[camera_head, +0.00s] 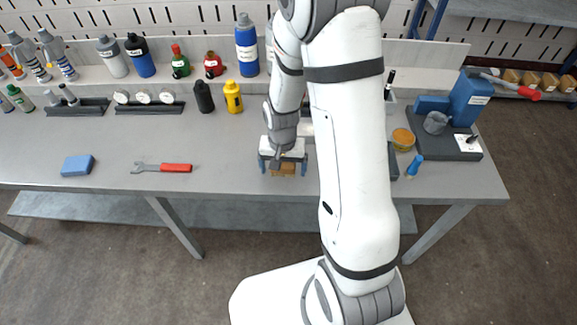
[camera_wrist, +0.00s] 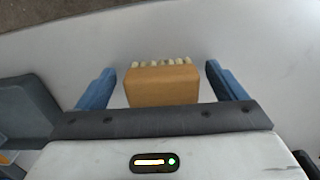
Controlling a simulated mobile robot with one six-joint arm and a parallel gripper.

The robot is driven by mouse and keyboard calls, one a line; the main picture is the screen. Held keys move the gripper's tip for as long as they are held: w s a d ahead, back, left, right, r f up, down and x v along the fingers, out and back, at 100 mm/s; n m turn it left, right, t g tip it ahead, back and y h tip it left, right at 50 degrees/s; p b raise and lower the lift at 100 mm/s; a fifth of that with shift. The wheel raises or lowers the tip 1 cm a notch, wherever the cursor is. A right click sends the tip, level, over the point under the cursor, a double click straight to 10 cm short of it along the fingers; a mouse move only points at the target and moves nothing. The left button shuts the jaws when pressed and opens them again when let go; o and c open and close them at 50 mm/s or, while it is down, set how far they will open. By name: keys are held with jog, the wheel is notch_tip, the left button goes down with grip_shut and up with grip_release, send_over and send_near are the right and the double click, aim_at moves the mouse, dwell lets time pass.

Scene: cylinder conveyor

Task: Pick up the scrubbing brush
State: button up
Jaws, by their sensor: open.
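The scrubbing brush (camera_wrist: 162,85) has an orange-brown wooden body with a row of pale bristles along its far side in the wrist view. In the head view the brush (camera_head: 284,169) shows below my gripper, near the front edge of the grey table. My gripper (camera_wrist: 160,82) is open, with one blue finger on each side of the brush and a visible gap to both. In the head view my gripper (camera_head: 283,168) points down over the brush. My arm hides part of the table behind it.
A wrench with a red handle (camera_head: 176,168) and a blue sponge (camera_head: 77,166) lie to the left on the table (camera_head: 225,165). A yellow bottle (camera_head: 233,96) stands behind. An orange round tin (camera_head: 403,139) and a blue-capped item (camera_head: 414,166) are to the right.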

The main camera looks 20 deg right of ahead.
jog(key=shift+c, duration=0.5)
jog(key=c, duration=1)
